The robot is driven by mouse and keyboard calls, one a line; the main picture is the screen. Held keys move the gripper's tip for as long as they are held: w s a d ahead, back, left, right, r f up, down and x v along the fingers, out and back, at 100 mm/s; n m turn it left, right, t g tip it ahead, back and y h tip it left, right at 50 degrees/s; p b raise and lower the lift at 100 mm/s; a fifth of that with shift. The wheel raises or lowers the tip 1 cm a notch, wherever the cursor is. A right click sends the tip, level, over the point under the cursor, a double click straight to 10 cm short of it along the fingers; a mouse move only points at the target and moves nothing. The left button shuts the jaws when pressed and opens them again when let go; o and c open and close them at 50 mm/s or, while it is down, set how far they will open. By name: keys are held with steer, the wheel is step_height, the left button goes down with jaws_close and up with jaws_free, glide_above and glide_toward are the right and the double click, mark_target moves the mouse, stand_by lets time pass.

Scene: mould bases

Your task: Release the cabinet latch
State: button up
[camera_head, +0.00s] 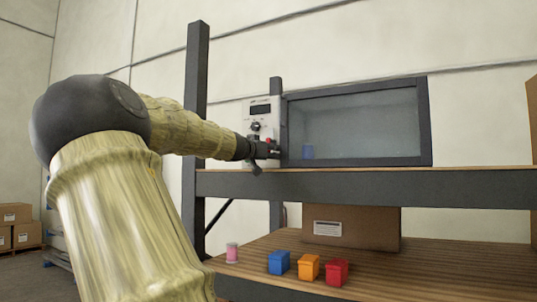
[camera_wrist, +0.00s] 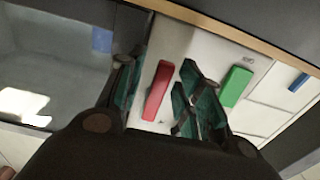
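The cabinet (camera_head: 431,120) stands on the upper shelf, its dark-framed glass door closed. A white control panel (camera_head: 262,106) with a display and knobs is on its left side. In the wrist view the panel (camera_wrist: 205,48) carries a red bar (camera_wrist: 157,90) and a green bar (camera_wrist: 236,86). My gripper (camera_wrist: 163,72) is open in front of the panel, with the red bar showing between its fingers. The green bar lies beyond the right finger. I cannot tell whether either finger touches the red bar. In the head view my gripper (camera_head: 273,150) hides the panel's lower part.
A blue object (camera_head: 308,152) shows behind the glass. On the lower shelf (camera_head: 440,270) are a pink container (camera_head: 232,252), blue (camera_head: 279,263), orange (camera_head: 308,268) and red (camera_head: 337,272) bins and a cardboard box (camera_head: 365,228). A dark shelf post (camera_head: 196,100) stands close behind my arm.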

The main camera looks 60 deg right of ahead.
steer(key=a, duration=0.7)
steer(key=shift+a, duration=0.2)
steer(key=shift+w+f, duration=0.1)
stand_by(0.4)
